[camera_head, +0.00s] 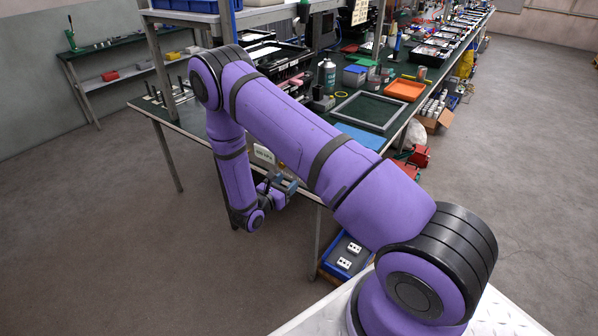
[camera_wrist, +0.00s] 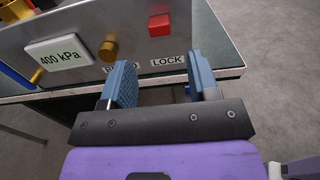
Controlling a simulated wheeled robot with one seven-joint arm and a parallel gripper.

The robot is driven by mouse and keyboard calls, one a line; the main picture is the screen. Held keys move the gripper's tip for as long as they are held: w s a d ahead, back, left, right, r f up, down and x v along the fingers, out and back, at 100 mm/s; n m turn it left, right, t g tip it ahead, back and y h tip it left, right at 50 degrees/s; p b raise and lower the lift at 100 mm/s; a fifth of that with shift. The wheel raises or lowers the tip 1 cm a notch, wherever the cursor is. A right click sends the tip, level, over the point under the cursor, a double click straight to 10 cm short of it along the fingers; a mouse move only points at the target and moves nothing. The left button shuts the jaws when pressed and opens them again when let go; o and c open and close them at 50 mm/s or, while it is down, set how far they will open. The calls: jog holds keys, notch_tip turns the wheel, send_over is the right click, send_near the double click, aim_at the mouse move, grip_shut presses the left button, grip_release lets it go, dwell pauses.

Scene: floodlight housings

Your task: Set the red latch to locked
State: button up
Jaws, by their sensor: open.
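The red latch (camera_wrist: 159,25) is a small red block on the face of a grey metal panel (camera_wrist: 200,20) in the wrist view. A LOCK label (camera_wrist: 169,61) sits below it and slightly right. My gripper (camera_wrist: 160,60) is open and empty, its two blue pads pointing at the panel. The latch lies beyond the fingertips, between their lines and apart from them. In the head view my gripper (camera_head: 284,188) hangs at the near edge of the green bench; the latch cannot be made out there.
On the panel are a brass knob (camera_wrist: 108,50), a 400 kPa display (camera_wrist: 59,53) and a blue handle (camera_wrist: 15,76) at left. A label under the knob is partly hidden by my left finger. The green bench (camera_head: 200,127) carries many items; floor to the left is clear.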

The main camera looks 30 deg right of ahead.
jog(key=x, duration=0.8)
